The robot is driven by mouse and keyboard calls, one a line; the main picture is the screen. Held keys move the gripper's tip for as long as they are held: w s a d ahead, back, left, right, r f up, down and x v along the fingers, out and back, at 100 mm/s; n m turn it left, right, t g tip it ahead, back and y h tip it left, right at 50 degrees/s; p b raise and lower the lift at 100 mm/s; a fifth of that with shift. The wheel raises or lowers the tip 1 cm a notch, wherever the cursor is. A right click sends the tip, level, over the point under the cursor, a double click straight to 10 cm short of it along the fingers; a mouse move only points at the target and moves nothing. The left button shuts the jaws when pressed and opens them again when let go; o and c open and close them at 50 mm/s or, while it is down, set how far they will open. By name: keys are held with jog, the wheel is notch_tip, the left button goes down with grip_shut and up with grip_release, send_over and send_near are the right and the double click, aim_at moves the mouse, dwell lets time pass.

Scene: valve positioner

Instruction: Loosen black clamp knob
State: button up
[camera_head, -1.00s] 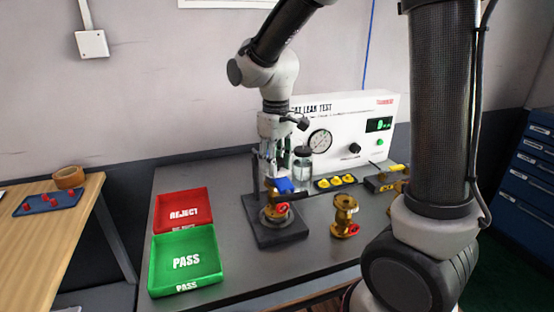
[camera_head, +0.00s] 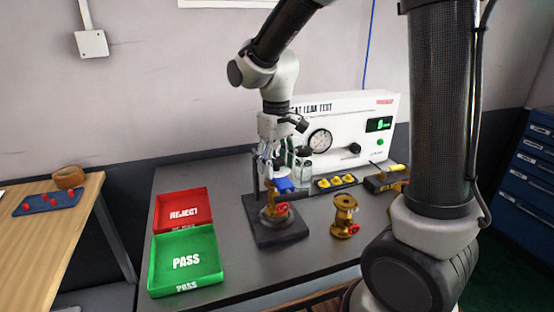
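A brass valve (camera_head: 275,210) with a red part stands in a dark clamp fixture (camera_head: 284,236) on the grey bench. The fixture has a dark upright post (camera_head: 255,179) at its back left. My gripper (camera_head: 270,178) points down just above the valve, at the top of the fixture. I cannot make out the black clamp knob; my gripper covers that area. The fingers are too small and overlapped to show whether they are open or shut, or whether they touch anything. A blue piece (camera_head: 284,185) shows just right of the fingertips.
A red REJECT tray (camera_head: 183,194) and a green PASS tray (camera_head: 158,271) lie left of the fixture. A second brass valve (camera_head: 345,214) stands to the right. Behind are a dark-capped jar, a tray of yellow parts (camera_head: 317,188) and the white leak tester (camera_head: 345,116).

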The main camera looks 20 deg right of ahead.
jog(key=m, duration=0.5)
jog(key=shift+m, duration=0.4)
jog(key=m, duration=0.5)
jog(key=shift+m, duration=0.3)
jog(key=shift+c, duration=0.6)
